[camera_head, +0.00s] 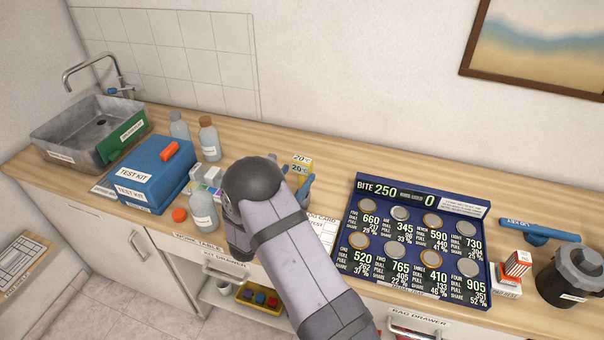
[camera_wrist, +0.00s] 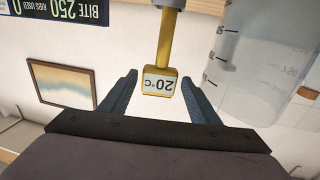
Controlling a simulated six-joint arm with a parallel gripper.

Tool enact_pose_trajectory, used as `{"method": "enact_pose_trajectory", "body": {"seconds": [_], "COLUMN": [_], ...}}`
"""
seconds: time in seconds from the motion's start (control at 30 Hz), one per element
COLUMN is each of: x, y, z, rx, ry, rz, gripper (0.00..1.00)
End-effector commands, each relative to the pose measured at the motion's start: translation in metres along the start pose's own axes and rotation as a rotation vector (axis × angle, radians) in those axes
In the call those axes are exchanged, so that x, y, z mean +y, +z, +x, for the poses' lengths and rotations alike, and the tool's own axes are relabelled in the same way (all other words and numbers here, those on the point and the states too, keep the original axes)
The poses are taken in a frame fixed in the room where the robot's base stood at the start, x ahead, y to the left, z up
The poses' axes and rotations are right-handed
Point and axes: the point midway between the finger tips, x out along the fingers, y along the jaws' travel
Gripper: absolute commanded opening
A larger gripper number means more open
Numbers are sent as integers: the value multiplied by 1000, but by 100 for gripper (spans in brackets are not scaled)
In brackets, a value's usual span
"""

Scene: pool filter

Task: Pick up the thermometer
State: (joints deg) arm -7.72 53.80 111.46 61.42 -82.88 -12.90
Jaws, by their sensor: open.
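The thermometer shows in the wrist view as a yellow stem with a white-faced block marked 20°C (camera_wrist: 158,82), which appears upside down. In the head view its yellow top (camera_head: 301,161) with the 20°C label shows just behind my gripper; its lower part is hidden by my arm. My gripper (camera_wrist: 158,76) is open, with one dark blue finger on each side of the 20°C block in the wrist view. Gaps show between the block and both fingers. In the head view my gripper (camera_head: 292,174) is mostly covered by my arm.
A clear graduated vessel (camera_wrist: 262,60) stands close to the right finger in the wrist view. Bottles (camera_head: 208,140) and a blue test kit box (camera_head: 155,172) stand left of my arm. A dark blue board with round discs (camera_head: 380,222) lies to the right.

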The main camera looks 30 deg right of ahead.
Motion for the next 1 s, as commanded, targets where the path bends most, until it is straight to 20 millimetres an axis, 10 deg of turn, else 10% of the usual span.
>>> {"method": "enact_pose_trajectory", "body": {"seconds": [0.67, 0.8, 1.0], "x": [0, 0, 0], "y": [0, 0, 0], "z": [44, 44, 44], "rx": [-1, -1, -1], "ry": [0, 1, 1], "rz": [0, 0, 0], "gripper": [56, 24, 24]}}
